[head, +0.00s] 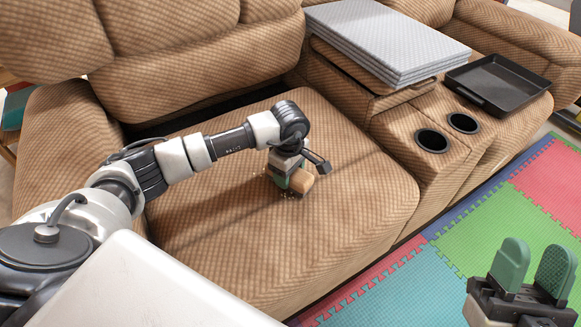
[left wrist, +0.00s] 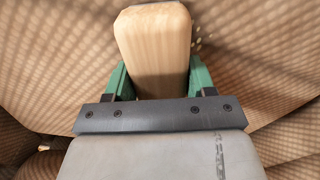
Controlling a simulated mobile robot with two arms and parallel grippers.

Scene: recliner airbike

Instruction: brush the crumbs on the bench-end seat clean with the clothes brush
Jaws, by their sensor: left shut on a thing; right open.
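The clothes brush (left wrist: 153,50) has a pale wooden back and is held between the green fingers of my left gripper (left wrist: 153,82). In the head view the brush (head: 301,182) is low over the brown corduroy seat (head: 220,220), and my left gripper (head: 288,178) points down onto it. I cannot tell whether the bristles touch the seat; they are hidden. Pale crumbs (head: 287,195) lie on the seat close around the brush. A few crumbs also show in the left wrist view (left wrist: 197,36), right beside the brush. My right gripper (head: 530,265) is open and empty above the floor mat.
Right of the seat is a console with two cup holders (head: 432,140). The backrest (head: 190,50) bounds the seat at the back. Coloured foam mats (head: 490,220) cover the floor.

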